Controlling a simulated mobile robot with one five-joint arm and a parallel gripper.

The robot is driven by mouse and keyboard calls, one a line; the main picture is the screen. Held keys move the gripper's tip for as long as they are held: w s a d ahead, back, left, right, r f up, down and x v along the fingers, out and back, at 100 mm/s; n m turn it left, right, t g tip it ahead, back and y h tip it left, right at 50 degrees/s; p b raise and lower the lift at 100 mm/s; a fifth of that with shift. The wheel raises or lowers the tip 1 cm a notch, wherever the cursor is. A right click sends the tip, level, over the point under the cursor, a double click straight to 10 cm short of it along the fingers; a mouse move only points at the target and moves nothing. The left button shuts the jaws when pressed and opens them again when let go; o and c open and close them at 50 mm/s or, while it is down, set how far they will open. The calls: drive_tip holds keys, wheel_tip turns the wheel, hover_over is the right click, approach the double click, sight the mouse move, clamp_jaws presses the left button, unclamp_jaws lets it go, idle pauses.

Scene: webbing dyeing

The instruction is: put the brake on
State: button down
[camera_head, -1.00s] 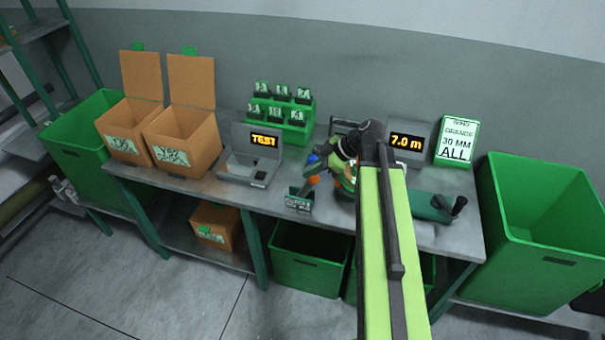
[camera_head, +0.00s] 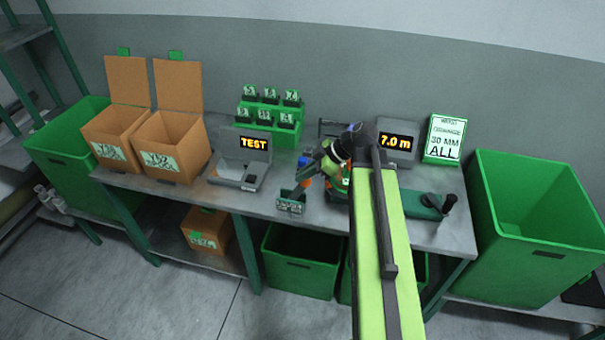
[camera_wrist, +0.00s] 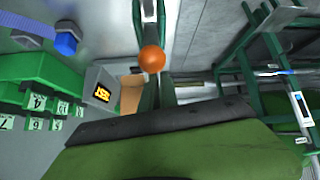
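A bench-top winding device with a green bar and a dark crank handle (camera_head: 448,203) stands in front of the 7.0 m display (camera_head: 396,142). At its left end, a small orange part (camera_head: 305,182) and a blue part (camera_head: 304,161) show beside my gripper (camera_head: 329,168). In the wrist view, a round orange knob (camera_wrist: 152,60) is near the top middle, and a blue knob (camera_wrist: 66,43) is at upper left. I cannot tell which is the brake. My gripper is over the device's left end; its fingertips are not clearly distinguishable, and my arm hides part of the device.
A green rack of numbered tags (camera_head: 270,118), a TEST display unit (camera_head: 240,160) and open cardboard boxes (camera_head: 175,150) stand left on the bench. A small labelled stand (camera_head: 290,201) is close by my gripper. A large green bin (camera_head: 530,230) is at right. A sign (camera_head: 444,140) stands behind.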

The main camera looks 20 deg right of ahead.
drive_tip(key=a+r+p+v, duration=0.1)
drive_tip(key=p+v, duration=0.6)
drive_tip(key=v, duration=0.2)
drive_tip(key=shift+r+p, duration=0.25)
drive_tip(key=shift+p, duration=0.1)
drive_tip(key=shift+w+a, duration=0.2)
drive_tip(key=a+f+n+g+h, duration=0.1)
drive_tip(key=a+f+g, duration=0.1)
drive_tip(key=a, duration=0.8)
drive_tip(key=a+f+g+h, duration=0.1)
drive_tip(key=a+f+g, duration=0.1)
drive_tip(key=a, duration=0.8)
drive_tip(key=s+d+f+m+h, duration=0.2)
drive_tip(key=d+m+h, duration=0.3)
drive_tip(key=m, duration=0.9)
drive_tip(key=shift+s+f+g+h, duration=0.3)
drive_tip(key=shift+s+f, duration=0.05)
drive_tip(key=shift+s, duration=0.15)
